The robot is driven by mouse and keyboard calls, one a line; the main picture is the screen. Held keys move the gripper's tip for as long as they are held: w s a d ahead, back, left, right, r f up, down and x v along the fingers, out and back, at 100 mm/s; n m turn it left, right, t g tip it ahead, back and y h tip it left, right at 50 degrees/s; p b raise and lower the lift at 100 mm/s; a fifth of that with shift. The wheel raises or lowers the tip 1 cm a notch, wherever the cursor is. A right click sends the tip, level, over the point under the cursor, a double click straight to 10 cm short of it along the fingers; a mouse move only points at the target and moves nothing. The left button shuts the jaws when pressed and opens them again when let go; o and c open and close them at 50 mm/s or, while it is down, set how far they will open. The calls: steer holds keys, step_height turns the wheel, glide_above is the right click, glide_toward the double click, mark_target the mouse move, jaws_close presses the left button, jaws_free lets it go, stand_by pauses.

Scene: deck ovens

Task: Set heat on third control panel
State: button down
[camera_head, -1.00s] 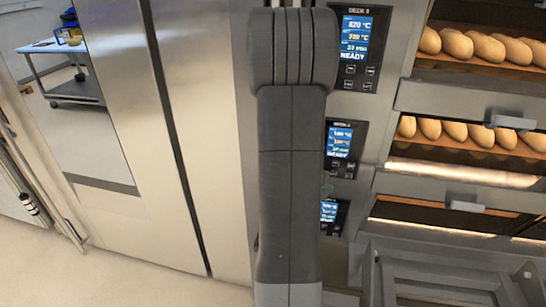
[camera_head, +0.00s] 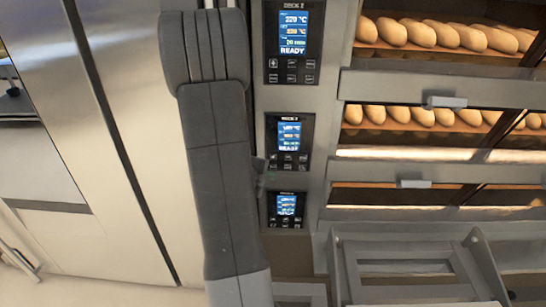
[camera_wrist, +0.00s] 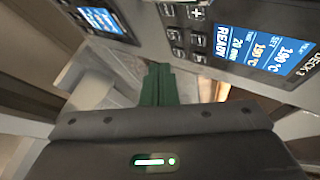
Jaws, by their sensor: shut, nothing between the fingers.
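Three dark control panels with blue screens stand in a column in the head view: a top one (camera_head: 293,42), whose label appears to read DECK 2, a middle one (camera_head: 289,140) and a bottom one (camera_head: 285,210). The wrist view shows a panel labelled DECK 3 (camera_wrist: 262,45) at upper right, tilted, reading 190 °C, SET 190 °C, 20 min and READY, with buttons beside its screen. My gripper (camera_wrist: 158,85) has green fingers, shut and empty, below and left of those buttons in the picture. Contact with the panel cannot be seen. In the head view my arm mostly hides the gripper.
Deck ovens with bread loaves (camera_head: 440,35) lie right of the panels. Their handles (camera_head: 445,101) stick out. A grey metal frame (camera_head: 415,262) stands in front at lower right. Tall steel doors (camera_head: 105,120) are left of my arm.

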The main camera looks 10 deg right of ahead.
mark_target(273, 157)
steer(key=w+d+p, duration=0.1)
steer(key=w, duration=0.5)
steer(key=shift+w+d+p, duration=0.15)
steer(key=shift+d+p, duration=0.05)
steer(key=shift+p, duration=0.2)
stand_by(1.7)
steer(key=shift+w+r, duration=0.15)
steer(key=shift+w, duration=0.1)
